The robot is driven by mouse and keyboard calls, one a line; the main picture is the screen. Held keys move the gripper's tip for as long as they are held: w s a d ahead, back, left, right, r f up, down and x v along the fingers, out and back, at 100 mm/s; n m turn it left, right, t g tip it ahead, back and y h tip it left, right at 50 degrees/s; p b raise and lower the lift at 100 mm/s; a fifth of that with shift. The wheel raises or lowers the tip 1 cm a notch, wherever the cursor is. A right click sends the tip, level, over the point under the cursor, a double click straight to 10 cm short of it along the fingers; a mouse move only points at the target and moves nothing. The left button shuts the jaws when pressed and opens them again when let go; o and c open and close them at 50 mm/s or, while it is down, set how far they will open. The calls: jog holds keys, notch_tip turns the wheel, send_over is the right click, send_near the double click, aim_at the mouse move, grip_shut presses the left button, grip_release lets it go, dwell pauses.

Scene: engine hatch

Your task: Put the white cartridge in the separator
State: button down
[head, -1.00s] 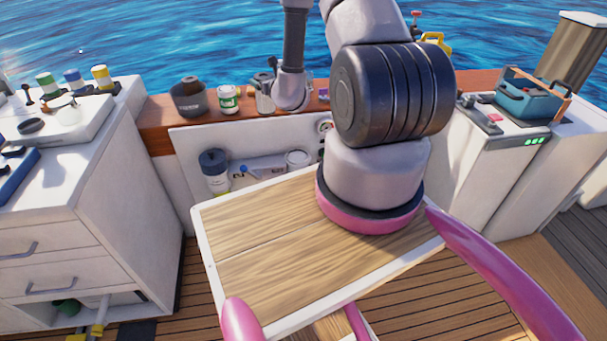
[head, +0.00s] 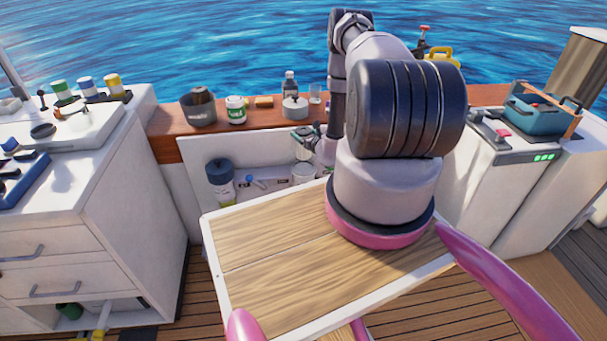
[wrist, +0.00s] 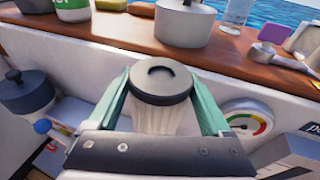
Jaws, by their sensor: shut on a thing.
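The white cartridge (wrist: 165,112), pleated with a dark ring-shaped cap, stands upright between the green fingers of my gripper (wrist: 163,92) in the wrist view. My gripper (head: 306,134) is shut on it. In the head view the cartridge (head: 303,150) hangs in front of the white panel, just above an open pale cylinder (head: 302,173) in the recess. This cylinder looks like the separator's body. Its inside cannot be seen, and it is hidden in the wrist view. A similar housing with a dark lid (head: 220,178) stands to its left.
A wooden ledge above the recess holds a dark pot (head: 198,106), a green-labelled jar (head: 236,110), a lidded grey pot (head: 294,107) and a bottle (head: 291,82). A round gauge (wrist: 246,119) sits right of my gripper. A small blue-ended item (head: 257,181) lies between the housings.

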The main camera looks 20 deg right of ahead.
notch_tip(320, 180, down, 15)
jog(key=shift+f, duration=0.2)
dwell(0.3)
jog(key=shift+f, duration=0.15)
grip_release()
